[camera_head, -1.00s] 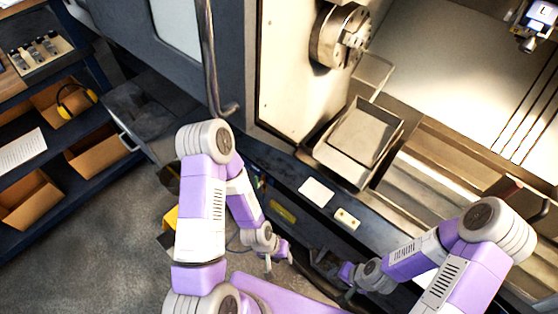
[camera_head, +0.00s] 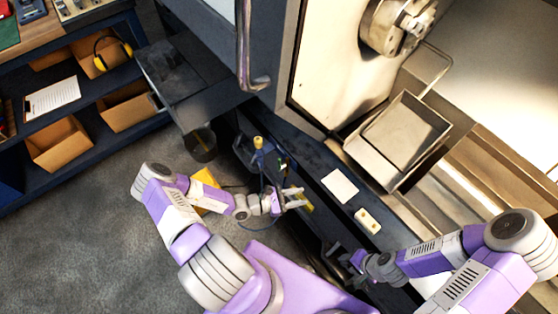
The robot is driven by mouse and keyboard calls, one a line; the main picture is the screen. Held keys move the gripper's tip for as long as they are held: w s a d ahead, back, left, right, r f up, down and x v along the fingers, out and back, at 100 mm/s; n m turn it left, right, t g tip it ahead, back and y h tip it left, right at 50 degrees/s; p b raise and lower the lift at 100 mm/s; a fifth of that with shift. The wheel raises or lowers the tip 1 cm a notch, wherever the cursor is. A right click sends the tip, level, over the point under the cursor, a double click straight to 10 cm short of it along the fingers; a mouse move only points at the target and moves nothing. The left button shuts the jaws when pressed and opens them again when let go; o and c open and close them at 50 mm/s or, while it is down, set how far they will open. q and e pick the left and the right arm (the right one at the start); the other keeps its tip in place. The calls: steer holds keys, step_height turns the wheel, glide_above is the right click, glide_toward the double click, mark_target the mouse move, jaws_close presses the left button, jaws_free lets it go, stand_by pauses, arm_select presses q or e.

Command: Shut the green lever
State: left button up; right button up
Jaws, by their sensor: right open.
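A small green part (camera_head: 283,164), perhaps the green lever, shows beside a blue fitting with a yellow cap (camera_head: 258,143) at the lower front of the machine. It is too small for me to tell its position. My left gripper (camera_head: 298,198) is in front of the machine's lower front, below and slightly right of the green part in the picture. My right gripper (camera_head: 343,254) is lower and further right, dark against the machine base, open and apart from the green part.
The turning machine has a chuck (camera_head: 397,26) and a metal tray (camera_head: 398,138) inside. A white card (camera_head: 340,186) and a button box (camera_head: 367,221) lie on its front ledge. A black bucket (camera_head: 201,145) and a yellow object (camera_head: 206,185) stand left. Shelves with boxes (camera_head: 61,143) are further left.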

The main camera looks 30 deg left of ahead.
mark_target(279, 159)
arm_select(q)
steer(key=w+a+n+t+y, duration=0.3)
steer(key=a+n+t+y, duration=0.4)
steer(key=a, duration=0.8)
steer(key=shift+n+g+y, duration=0.5)
steer(key=shift+n+y, duration=0.1)
steer(key=shift+y, duration=0.2)
steer(key=w, duration=0.2)
steer(key=w+d+b, duration=0.1)
steer(key=w, duration=0.2)
steer(key=w+b, duration=0.1)
steer(key=w, duration=0.1)
steer(key=shift+w+d+f, duration=0.2)
steer(key=shift+d+f, duration=0.1)
jaws_close()
